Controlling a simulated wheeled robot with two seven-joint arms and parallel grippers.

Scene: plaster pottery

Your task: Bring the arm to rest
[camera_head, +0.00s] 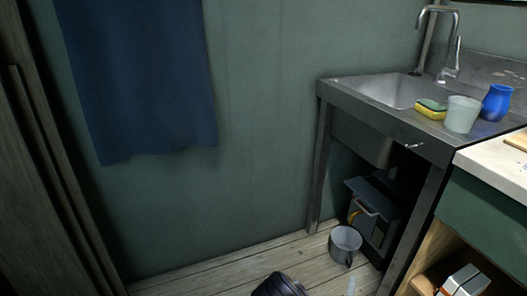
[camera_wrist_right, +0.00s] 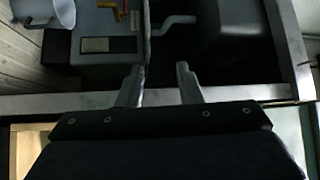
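My right gripper shows in the right wrist view (camera_wrist_right: 160,74) with its two pale fingers apart and nothing between them. In that view the fingers point toward the grey box under the sink and a bent grey handle. My left gripper is not in view.
A metal sink stand (camera_head: 428,150) is at right, holding a yellow sponge (camera_head: 431,109), pale cup (camera_head: 462,115) and blue vase (camera_head: 496,103). Below are a grey box (camera_head: 375,215) and a grey mug (camera_head: 345,243). A blue cloth (camera_head: 140,80) hangs left.

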